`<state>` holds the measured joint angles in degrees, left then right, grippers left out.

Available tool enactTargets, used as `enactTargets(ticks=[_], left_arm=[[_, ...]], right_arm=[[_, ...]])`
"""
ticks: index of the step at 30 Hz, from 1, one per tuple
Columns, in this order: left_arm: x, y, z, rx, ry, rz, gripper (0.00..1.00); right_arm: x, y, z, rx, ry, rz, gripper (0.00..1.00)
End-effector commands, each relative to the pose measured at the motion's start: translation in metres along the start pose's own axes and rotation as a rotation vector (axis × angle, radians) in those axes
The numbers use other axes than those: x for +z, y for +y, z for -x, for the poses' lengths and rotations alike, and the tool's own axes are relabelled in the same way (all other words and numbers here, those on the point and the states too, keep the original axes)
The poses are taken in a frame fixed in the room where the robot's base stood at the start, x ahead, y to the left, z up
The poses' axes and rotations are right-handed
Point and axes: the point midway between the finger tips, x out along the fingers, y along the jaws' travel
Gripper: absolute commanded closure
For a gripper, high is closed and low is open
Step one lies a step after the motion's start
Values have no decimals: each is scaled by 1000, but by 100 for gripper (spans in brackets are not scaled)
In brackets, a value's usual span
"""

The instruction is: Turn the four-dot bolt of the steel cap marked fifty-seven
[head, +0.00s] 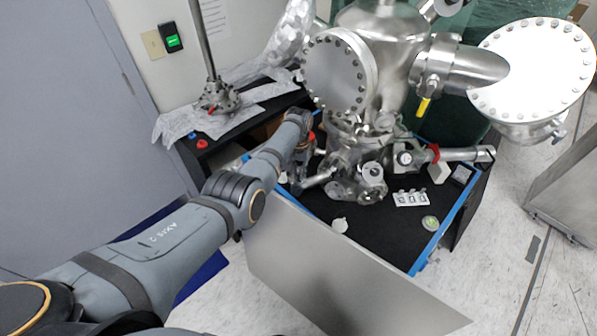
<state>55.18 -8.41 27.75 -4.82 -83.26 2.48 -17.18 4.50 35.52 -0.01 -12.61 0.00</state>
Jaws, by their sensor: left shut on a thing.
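A steel vacuum chamber (387,55) stands over a black-topped bench, with several small round flanged ports low on it. Small steel caps (373,172) sit on these ports. I cannot read a fifty-seven or make out dots on any bolt at this size. My left arm reaches in from the left, and my left gripper (308,181) is low at the chamber's left side, beside the lower ports. It is small and partly hidden by my wrist. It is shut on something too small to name. My right gripper is not in view.
A large bolted flange (340,72) faces forward. The black bench top (385,235) has a small white holder (411,198), a pale disc (339,225) and a greenish round item (430,223). A grey panel (340,280) stands at the front.

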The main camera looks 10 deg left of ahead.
Motion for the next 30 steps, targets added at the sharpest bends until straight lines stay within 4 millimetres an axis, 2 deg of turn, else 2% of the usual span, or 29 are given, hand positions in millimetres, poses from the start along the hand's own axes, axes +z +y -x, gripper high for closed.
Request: enactTargets(ticks=[17,18,19,30], left_arm=[[0,0,0,0,1,-28,100],[0,0,0,0,1,-28,82],[0,0,0,0,1,-27,77],[-1,0,4,0,3,-27,77]], right_arm=[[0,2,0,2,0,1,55],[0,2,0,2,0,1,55],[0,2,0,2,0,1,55],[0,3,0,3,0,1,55]])
